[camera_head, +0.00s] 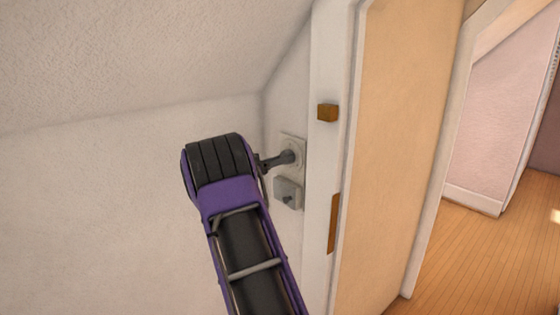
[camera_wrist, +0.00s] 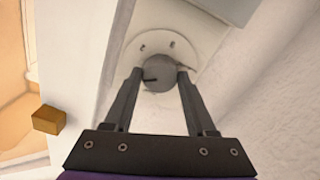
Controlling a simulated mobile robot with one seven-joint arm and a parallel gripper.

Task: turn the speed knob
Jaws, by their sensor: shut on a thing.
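A round grey knob (camera_wrist: 158,72) with a dark mark near its left edge sits on a pale round plate (camera_wrist: 150,45) on the wall. I take it to be the speed knob. My gripper (camera_wrist: 160,78) has one finger on each side of the knob and is shut on it. In the head view, my gripper (camera_head: 286,158) reaches from the left to the pale wall plate (camera_head: 299,146), and its fingers hide the knob there.
Just below the plate is a grey box (camera_head: 288,192) with a small dark knob. A door frame (camera_head: 322,60) with brown metal pieces (camera_head: 327,113) stands close on the right. The sloped ceiling (camera_head: 130,60) hangs over my arm. Wooden floor (camera_head: 470,250) lies beyond the doorway.

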